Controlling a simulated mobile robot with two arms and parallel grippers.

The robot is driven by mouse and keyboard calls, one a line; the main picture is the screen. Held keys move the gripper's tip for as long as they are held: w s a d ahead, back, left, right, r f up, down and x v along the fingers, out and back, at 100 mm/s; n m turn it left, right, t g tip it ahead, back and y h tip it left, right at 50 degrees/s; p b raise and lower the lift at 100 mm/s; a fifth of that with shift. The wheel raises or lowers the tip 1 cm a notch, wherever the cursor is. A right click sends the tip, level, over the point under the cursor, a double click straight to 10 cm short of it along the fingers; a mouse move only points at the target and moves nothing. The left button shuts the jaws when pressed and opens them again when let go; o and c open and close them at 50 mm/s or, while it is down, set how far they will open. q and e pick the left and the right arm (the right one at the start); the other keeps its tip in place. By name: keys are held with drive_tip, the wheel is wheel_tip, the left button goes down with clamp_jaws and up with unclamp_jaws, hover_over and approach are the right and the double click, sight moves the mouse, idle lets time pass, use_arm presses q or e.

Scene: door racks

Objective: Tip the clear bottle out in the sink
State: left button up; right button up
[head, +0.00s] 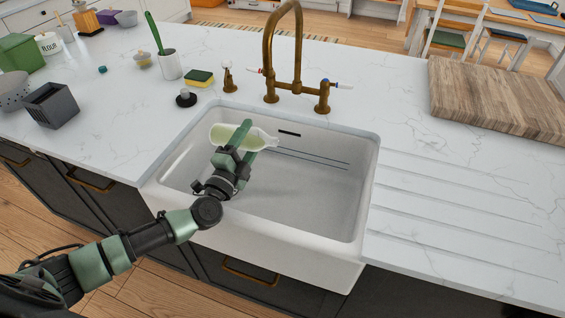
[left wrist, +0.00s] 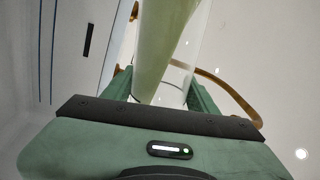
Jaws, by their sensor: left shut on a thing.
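The clear bottle (head: 222,133) holds a pale green liquid and lies nearly level over the left back part of the white sink (head: 362,205). Its neck points right in the head view. My left gripper (head: 238,136) is shut around the bottle's body. In the left wrist view the bottle (left wrist: 172,45) sits between the green fingers, with the liquid lying along one side of it. I cannot see any liquid leaving the neck. My right gripper is not in view.
A brass tap (head: 297,50) arches up behind the sink. A sponge (head: 199,78), a white cup with a green brush (head: 169,65) and a black stopper (head: 186,97) stand left of the tap. A wooden board (head: 495,105) lies at right. The ridged drainer beside the sink is clear.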

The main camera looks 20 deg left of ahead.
use_arm(q)
drive_tip(key=shift+d+m+p, duration=0.15)
drive_tip(key=shift+m+p, duration=0.25)
drive_tip(key=shift+p, duration=0.05)
drive_tip(key=shift+f+m+h+p, duration=0.15)
drive_tip(key=shift+m+h+p, duration=0.15)
drive_tip(key=shift+m+p, duration=0.95)
drive_tip(key=shift+d+f+m+p, duration=0.15)
drive_tip(key=shift+m+p, duration=0.5)
drive_tip(key=shift+p, duration=0.45)
idle(0.5)
drive_tip(key=shift+d+p, duration=0.1)
drive_tip(key=shift+p, duration=0.25)
drive_tip(key=shift+d+r+m+h+p, duration=0.25)
drive_tip(key=shift+r+m+p, duration=0.45)
drive_tip(key=shift+m+p, duration=0.7)
